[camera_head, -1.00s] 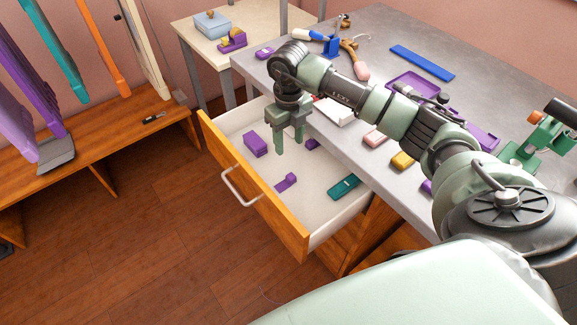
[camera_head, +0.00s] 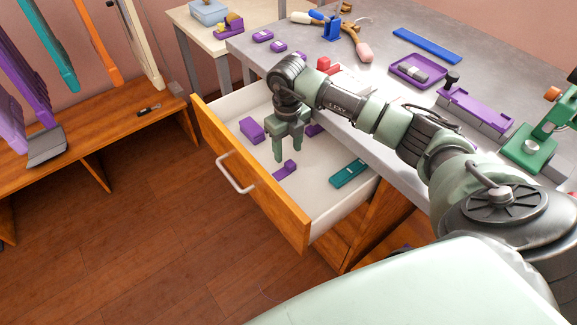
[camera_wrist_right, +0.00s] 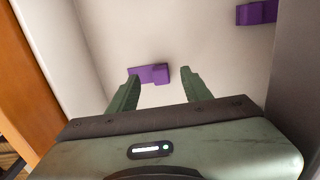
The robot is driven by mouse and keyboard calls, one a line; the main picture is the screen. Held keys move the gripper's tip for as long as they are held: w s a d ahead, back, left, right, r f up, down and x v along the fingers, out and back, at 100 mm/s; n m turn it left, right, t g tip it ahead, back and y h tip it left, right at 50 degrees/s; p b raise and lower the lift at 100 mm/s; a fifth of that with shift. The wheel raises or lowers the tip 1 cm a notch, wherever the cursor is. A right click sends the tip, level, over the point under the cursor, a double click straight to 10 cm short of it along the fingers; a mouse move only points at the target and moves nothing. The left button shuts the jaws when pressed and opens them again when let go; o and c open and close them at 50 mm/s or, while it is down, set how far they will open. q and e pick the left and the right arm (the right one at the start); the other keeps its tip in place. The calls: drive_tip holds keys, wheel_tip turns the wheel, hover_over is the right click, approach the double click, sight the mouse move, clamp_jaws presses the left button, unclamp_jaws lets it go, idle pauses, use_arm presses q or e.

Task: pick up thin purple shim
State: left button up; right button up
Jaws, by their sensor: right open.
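My right gripper (camera_head: 289,152) is open and points down into the open drawer, above its white floor. A small purple stepped piece (camera_head: 285,171) lies on the drawer floor just below the fingers. In the right wrist view, a purple piece (camera_wrist_right: 149,74) shows between and just beyond the tips of my open right gripper (camera_wrist_right: 157,80), and nothing is held. A thicker purple block (camera_head: 252,130) and another purple piece (camera_head: 313,130), partly hidden by the drawer's back, also lie in the drawer. I cannot tell for sure which is the thin shim. My left gripper is not in view.
The drawer's wooden front (camera_head: 250,178) and white walls surround the gripper. A teal piece (camera_head: 349,173) lies at the drawer's near right. The grey worktop (camera_head: 375,40) overhangs the back, with a purple tray (camera_head: 400,66) and tools on it.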

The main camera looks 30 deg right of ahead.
sight(290, 166)
wheel_tip(290, 166, down, 4)
drive_tip(key=shift+f, duration=0.25)
clamp_jaws()
drive_tip(key=shift+r, duration=0.1)
